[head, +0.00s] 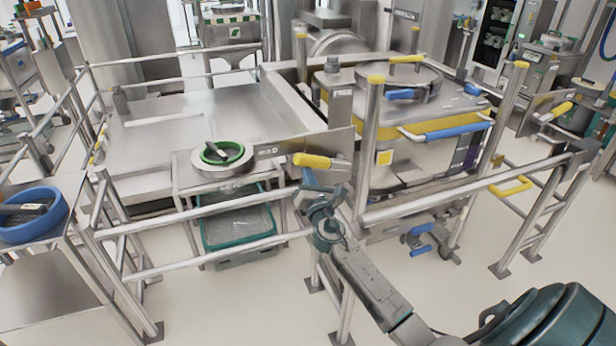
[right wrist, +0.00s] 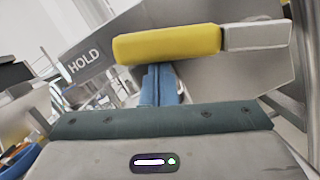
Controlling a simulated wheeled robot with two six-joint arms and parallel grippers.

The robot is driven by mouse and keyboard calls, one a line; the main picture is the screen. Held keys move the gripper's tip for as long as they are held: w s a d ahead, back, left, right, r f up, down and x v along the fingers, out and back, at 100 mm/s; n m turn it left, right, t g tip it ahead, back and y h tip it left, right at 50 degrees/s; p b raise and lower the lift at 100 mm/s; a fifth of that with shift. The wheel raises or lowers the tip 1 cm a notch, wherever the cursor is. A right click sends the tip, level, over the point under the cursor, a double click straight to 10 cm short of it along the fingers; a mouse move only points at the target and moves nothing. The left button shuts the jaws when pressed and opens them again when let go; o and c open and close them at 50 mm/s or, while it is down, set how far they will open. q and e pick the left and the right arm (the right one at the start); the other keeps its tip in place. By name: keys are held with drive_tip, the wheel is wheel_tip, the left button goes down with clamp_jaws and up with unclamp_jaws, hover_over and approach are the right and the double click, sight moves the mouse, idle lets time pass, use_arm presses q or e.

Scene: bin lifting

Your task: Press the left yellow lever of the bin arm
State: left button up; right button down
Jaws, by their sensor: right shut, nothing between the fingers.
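My right gripper (head: 309,183) is shut and empty, just below the lever in the head view. In the right wrist view its blue fingers (right wrist: 160,85) end at the lever's lower edge; I cannot tell whether they touch it. My left gripper is not in view.
A plate marked HOLD (right wrist: 85,62) is left of the lever. The lidded steel bin (head: 400,125) stands behind the railing (head: 470,188). Another yellow lever (head: 562,109) is at the far right. A green-ringed round part (head: 222,155) sits on a stand at left.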

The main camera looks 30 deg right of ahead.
drive_tip(key=shift+r, duration=0.3)
drive_tip(key=s+d+r+m+g+h+p, duration=0.1)
drive_tip(key=s+d+r+m+g+p, duration=0.1)
drive_tip(key=d+r+m+p, duration=0.7)
drive_tip(key=shift+r+m+g, duration=0.6)
drive_tip(key=shift+r+m, duration=0.05)
drive_tip(key=shift+m, duration=1.85)
drive_tip(key=shift+h, duration=0.4)
